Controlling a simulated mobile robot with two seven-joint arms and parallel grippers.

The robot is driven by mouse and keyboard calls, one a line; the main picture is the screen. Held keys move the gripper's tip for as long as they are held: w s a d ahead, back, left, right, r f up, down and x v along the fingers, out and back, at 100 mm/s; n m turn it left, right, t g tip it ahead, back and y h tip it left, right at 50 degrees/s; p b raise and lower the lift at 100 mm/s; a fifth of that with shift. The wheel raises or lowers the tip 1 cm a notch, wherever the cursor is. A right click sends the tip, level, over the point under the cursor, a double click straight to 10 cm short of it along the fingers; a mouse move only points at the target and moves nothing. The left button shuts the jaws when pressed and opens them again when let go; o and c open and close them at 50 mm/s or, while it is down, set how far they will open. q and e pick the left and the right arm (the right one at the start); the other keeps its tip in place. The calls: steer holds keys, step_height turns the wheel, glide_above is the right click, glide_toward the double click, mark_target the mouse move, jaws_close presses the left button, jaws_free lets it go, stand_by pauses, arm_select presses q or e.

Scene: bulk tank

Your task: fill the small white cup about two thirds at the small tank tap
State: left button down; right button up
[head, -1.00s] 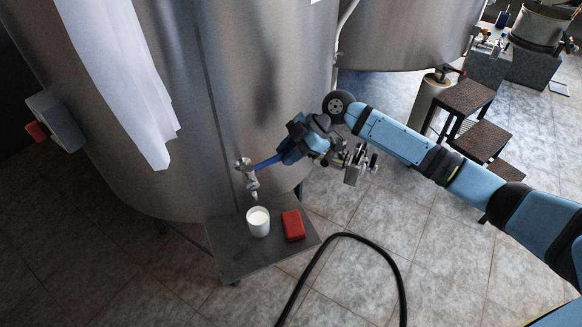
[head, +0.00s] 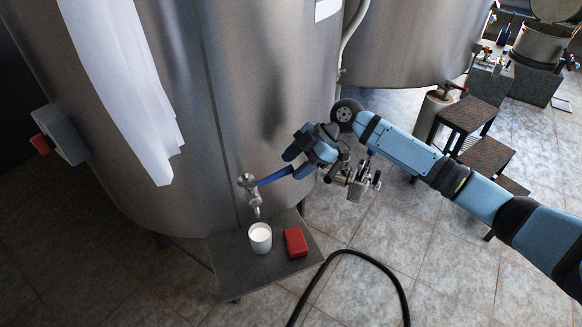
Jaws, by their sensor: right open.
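The small white cup (head: 260,243) stands upright on a grey shelf (head: 245,277) below the small tank tap (head: 250,193). White liquid shows inside the cup, near its top as seen from above; its exact level is hard to judge. No clear stream shows between the spout and the cup. The tap's blue lever (head: 275,177) points right. My right gripper (head: 297,160) is open and empty, just above and right of the lever's end; whether it touches the lever I cannot tell. My left gripper is out of view.
A red block (head: 295,242) lies on the shelf right of the cup. A black hose (head: 372,258) curves over the tiled floor. A white cloth (head: 125,90) hangs on the big steel tank (head: 245,90). Dark steps (head: 468,113) stand at right.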

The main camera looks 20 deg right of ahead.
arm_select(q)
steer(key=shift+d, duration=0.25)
arm_select(e)
steer(key=v, duration=1.2)
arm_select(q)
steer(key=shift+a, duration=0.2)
